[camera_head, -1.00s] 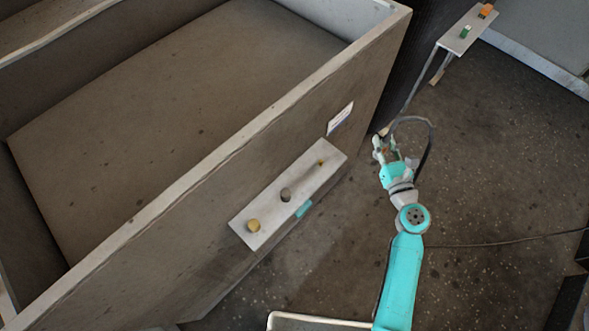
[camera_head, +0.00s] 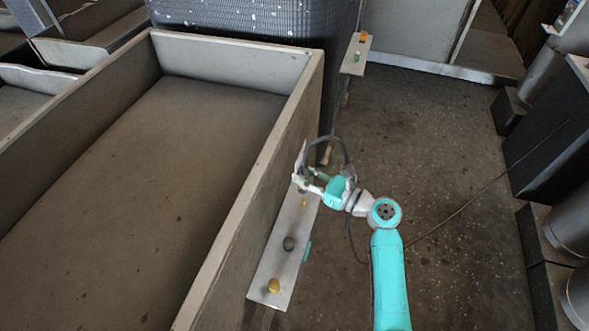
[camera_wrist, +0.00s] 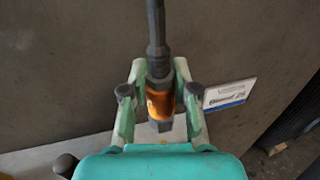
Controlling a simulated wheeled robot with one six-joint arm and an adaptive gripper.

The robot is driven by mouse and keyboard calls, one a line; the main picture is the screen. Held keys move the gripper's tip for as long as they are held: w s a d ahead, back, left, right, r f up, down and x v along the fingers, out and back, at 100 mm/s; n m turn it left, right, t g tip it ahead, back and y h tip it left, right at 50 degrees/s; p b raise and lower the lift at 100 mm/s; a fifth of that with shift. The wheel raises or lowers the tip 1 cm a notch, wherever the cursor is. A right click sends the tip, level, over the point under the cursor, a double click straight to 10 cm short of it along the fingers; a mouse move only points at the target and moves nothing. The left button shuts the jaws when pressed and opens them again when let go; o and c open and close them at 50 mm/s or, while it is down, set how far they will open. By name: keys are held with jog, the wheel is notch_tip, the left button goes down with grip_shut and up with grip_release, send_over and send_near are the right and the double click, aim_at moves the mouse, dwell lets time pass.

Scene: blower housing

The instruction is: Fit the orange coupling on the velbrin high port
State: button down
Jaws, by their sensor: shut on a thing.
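My gripper (camera_head: 303,178) is over the far end of a pale port plate (camera_head: 268,272) on the side of a grey housing. In the wrist view my gripper (camera_wrist: 160,98) is shut on the orange coupling (camera_wrist: 160,104), which has a dark hose running up from it. The plate carries a large yellow fitting (camera_head: 273,285) at the near end, a dark round fitting (camera_head: 289,243) in the middle and a small yellow one (camera_head: 304,202) just below my gripper. I cannot read which is the velbrin high port. The coupling is hidden in the head view.
A white label (camera_wrist: 230,92) is on the housing wall beside the coupling. The housing's raised wall (camera_head: 232,215) runs left of the plate. A small stand (camera_head: 349,66) holds an orange and a green piece at the back. The floor to the right is mostly clear, with a cable across it.

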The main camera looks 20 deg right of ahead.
jog(key=shift+f, duration=2.1)
jog(key=shift+s+d, duration=0.1)
jog(key=shift+f, duration=1.5)
jog(key=c, duration=0.8)
grip_release()
jog(key=v, duration=1.2)
